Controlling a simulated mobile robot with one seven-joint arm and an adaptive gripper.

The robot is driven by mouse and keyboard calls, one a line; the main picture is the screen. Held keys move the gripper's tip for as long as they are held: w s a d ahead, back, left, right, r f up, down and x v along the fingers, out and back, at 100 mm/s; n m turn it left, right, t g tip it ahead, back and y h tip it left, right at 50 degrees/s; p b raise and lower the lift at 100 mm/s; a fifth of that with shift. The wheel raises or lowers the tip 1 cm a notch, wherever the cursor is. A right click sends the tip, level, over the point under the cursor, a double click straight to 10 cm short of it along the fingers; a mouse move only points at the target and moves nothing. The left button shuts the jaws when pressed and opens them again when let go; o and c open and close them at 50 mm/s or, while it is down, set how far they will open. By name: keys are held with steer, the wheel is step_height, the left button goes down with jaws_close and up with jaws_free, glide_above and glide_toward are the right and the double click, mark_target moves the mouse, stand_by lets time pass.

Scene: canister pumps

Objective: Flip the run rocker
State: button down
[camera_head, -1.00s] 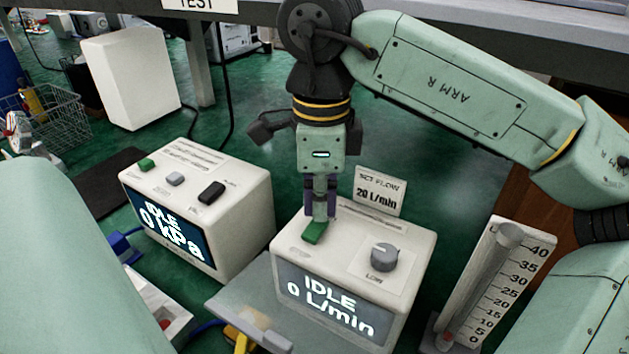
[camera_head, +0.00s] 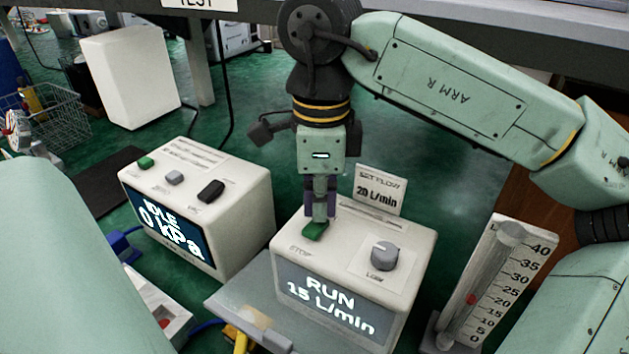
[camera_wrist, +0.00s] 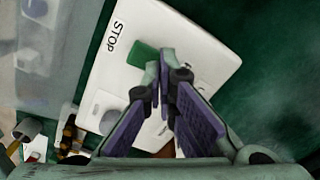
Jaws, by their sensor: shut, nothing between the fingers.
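The green run rocker (camera_head: 315,231) is on top of the right-hand white pump box (camera_head: 412,240), beside the word STOP. It also shows in the wrist view (camera_wrist: 142,54). The pump's display (camera_head: 332,303) reads RUN, 15 L/min. My gripper (camera_head: 319,215) is shut and empty, pointing down with its fingertips at the rocker; they hide part of it. I cannot tell for sure whether they touch it. A grey knob (camera_head: 384,256) sits to the right of the rocker. A card (camera_head: 380,190) behind reads SET FLOW 20 L/min.
A second white box (camera_head: 245,195) at left shows IDLE, 0 kPa, with its own green rocker (camera_head: 146,163). A flow tube with a scale (camera_head: 502,280) stands at right, its red float near 15. A wire basket (camera_head: 55,125) is at far left.

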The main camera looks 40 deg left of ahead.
steer(key=shift+r+p, duration=2.3)
steer(key=shift+r, duration=1)
steer(key=shift+f, duration=0.1)
